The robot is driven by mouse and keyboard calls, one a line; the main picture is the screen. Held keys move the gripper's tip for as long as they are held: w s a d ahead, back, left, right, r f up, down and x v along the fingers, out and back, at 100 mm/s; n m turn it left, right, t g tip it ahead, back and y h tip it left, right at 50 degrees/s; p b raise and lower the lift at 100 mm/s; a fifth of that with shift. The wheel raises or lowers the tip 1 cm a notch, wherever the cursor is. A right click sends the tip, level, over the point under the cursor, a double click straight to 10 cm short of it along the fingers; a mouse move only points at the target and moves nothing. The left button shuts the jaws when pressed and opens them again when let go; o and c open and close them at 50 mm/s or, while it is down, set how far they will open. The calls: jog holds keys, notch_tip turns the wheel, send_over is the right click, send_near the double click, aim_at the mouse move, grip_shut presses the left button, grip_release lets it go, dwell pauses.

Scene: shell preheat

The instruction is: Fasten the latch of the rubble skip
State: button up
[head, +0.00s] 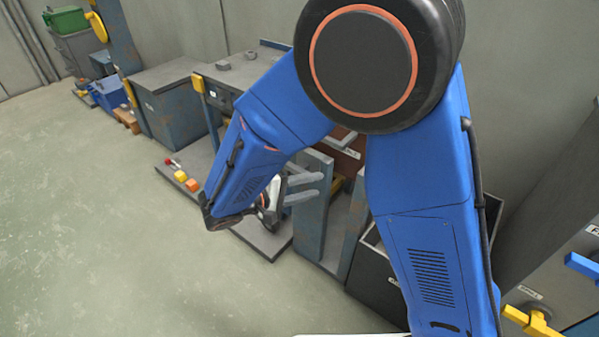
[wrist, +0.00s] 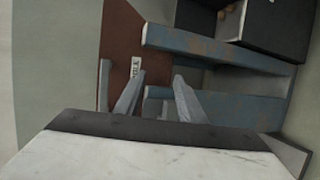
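My gripper (head: 312,188) is at the end of my blue arm, in front of the blue-grey posts, in the head view. That panel is partly hidden behind the arm in the head view (head: 347,157). A dark open box (wrist: 283,30) holds a few tan lumps in the wrist view. I cannot tell for certain which thing is the rubble skip, and no latch is clearly made out.
A dark labelled bin (head: 372,280) stands right of the blue-grey posts (head: 312,215). A yellow handle (head: 533,321) and a blue handle (head: 582,265) stick out at the lower right. A low grey platform (head: 262,238) carries small coloured items. The floor at left is clear.

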aim_at(299, 172)
jog(key=s+a+f+n+t+y, duration=0.1)
jog(key=a+f+n+t, duration=0.15)
jog(key=a, duration=0.45)
jog(key=s+a+f+n+t+y, duration=0.1)
jog(key=a+f+t, duration=0.25)
jog(key=a, duration=0.35)
jog(key=shift+m, duration=0.25)
jog(key=x, duration=1.1)
jog(key=r+x, duration=0.1)
jog(key=x, duration=0.5)
jog(key=shift+s+d+r, duration=0.1)
jog(key=shift+s+d, duration=0.05)
jog(key=shift+d, duration=0.25)
grip_shut()
